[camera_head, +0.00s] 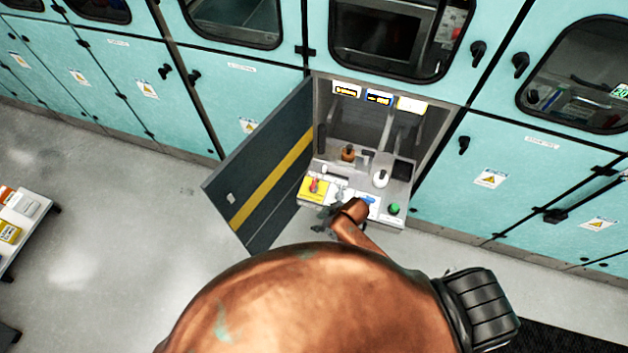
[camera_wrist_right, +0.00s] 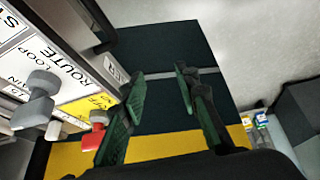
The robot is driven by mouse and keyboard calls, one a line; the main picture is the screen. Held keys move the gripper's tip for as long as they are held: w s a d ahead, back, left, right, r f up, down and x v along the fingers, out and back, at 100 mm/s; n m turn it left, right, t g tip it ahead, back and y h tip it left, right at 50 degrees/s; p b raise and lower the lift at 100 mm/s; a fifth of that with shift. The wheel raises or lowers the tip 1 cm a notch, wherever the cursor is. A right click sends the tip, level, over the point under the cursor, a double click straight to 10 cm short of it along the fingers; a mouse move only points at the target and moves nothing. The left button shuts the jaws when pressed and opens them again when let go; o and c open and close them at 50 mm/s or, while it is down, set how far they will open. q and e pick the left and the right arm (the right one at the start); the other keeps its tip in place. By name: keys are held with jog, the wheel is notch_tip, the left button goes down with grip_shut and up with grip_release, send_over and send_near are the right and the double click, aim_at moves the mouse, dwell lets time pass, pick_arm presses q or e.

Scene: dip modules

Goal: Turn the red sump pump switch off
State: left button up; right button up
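The red switch (camera_head: 314,186) sits on a yellow plate (camera_head: 306,194) at the left of the control panel inside the open cabinet. In the right wrist view the red switch (camera_wrist_right: 97,128) shows at the lower left, close beside the left finger. I cannot tell whether they touch. My right gripper (camera_head: 326,217) is at the panel's front edge, just below the red switch in the head view. In the wrist view the gripper (camera_wrist_right: 160,73) has its two dark green fingers apart, with nothing between them. My left gripper is not in view.
A grey switch (camera_head: 340,192), a blue one (camera_head: 368,201), a green knob (camera_head: 394,208), a white knob (camera_head: 381,178) and an orange one (camera_head: 348,153) share the panel. The open cabinet door (camera_head: 262,175) stands to the left. A cart (camera_head: 22,222) is at far left.

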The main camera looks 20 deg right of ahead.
jog(key=w+a+r+n+g+y, duration=0.15)
jog(key=w+a+r+n, duration=0.3)
jog(key=a+n, duration=0.45)
notch_tip(320, 180, up, 8)
jog(key=n+g+h, duration=0.2)
jog(key=n+h, duration=0.3)
jog(key=n, duration=0.5)
send_over(314, 182)
jog(key=shift+a+f, duration=0.15)
jog(key=shift+f, duration=0.05)
notch_tip(314, 182, down, 8)
jog(key=shift+r, duration=0.2)
jog(key=shift+c, duration=0.7)
grip_shut()
